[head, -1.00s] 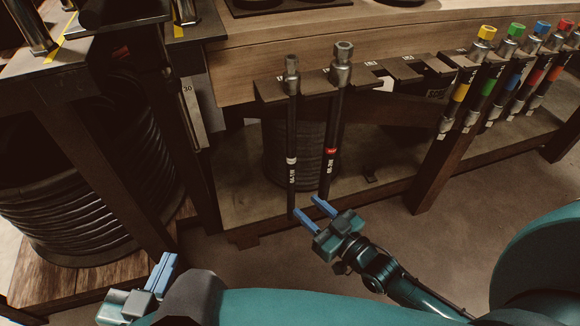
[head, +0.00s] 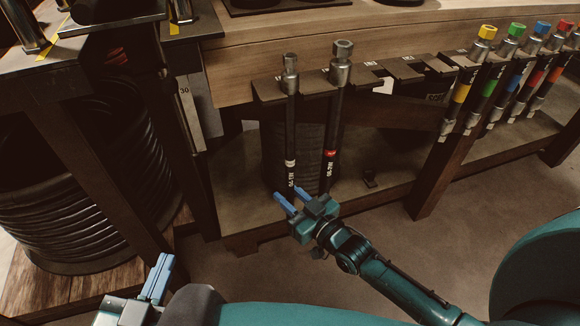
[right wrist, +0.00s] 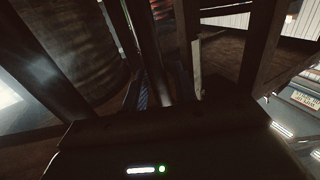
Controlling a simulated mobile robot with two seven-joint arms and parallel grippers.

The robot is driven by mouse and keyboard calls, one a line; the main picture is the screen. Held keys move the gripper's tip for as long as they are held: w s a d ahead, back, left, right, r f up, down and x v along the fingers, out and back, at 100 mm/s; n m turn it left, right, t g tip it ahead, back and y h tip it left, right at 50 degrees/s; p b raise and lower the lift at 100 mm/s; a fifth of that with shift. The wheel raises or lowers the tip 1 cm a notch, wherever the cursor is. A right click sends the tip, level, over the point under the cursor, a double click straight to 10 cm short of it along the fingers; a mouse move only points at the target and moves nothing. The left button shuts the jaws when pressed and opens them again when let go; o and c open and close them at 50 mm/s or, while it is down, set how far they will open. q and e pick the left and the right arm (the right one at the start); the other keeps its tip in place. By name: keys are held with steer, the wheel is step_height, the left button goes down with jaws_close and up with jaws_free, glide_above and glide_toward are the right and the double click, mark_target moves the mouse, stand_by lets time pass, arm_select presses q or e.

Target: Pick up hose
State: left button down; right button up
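Two dark hoses with metal end fittings hang from a slotted rack. The left hose (head: 291,120) has a white band and the right hose (head: 334,120) a red and white one. My right gripper (head: 289,197) is open at the lower end of the left hose, its blue fingers apart. In the right wrist view, a dark upright length (right wrist: 150,50) shows between the fingers (right wrist: 161,92); contact cannot be told. My left gripper (head: 161,268) is at the bottom left, away from the hoses, its blue fingers together with nothing visible between them.
Several colour-banded hoses (head: 462,85) hang further right, beyond empty rack slots (head: 408,68). A large coil of black hose (head: 80,200) stands at the left. A dark table leg (head: 440,170) and low shelf (head: 385,185) are near my right arm. Open floor lies in front.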

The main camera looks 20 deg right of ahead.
jaws_close()
steer(key=shift+r, duration=0.15)
stand_by(0.4)
